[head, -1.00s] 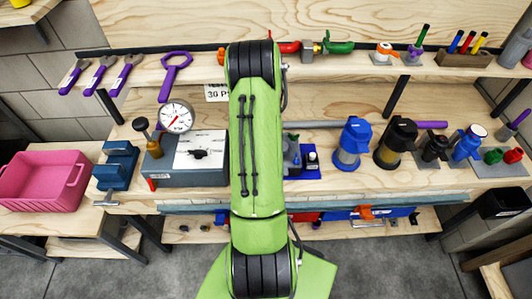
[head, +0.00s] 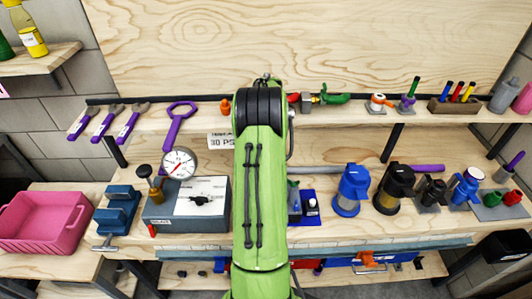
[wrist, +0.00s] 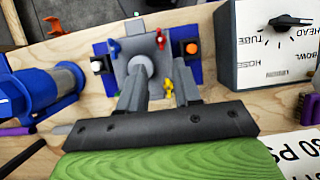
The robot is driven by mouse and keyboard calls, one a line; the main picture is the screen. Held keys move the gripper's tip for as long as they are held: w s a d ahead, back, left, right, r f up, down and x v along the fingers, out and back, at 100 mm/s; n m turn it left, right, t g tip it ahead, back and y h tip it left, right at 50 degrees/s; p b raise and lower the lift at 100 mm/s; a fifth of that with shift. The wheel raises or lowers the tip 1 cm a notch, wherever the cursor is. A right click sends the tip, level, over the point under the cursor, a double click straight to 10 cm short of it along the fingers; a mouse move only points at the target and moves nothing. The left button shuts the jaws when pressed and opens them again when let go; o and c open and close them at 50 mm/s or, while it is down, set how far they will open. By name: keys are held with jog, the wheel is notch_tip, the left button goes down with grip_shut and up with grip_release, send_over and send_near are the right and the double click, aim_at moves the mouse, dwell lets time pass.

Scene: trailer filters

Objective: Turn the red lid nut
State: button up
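In the wrist view a grey lid (wrist: 126,72) sits on a blue base, with a pale round knob at its middle. My gripper (wrist: 157,72) is open over the lid. In the head view the blue unit (head: 310,207) is partly hidden by my green arm, which also hides the gripper.
A grey selector box (wrist: 268,45) stands right of the unit. A blue clear-bowled filter (wrist: 35,90) stands at left; it also shows in the head view (head: 350,190). A shelf (head: 350,112) with tools runs above the bench. A pink crate (head: 45,222) is at left.

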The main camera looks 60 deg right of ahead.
jog(key=v, duration=0.4)
jog(key=shift+r+p, duration=0.1)
jog(key=shift+p, duration=0.2)
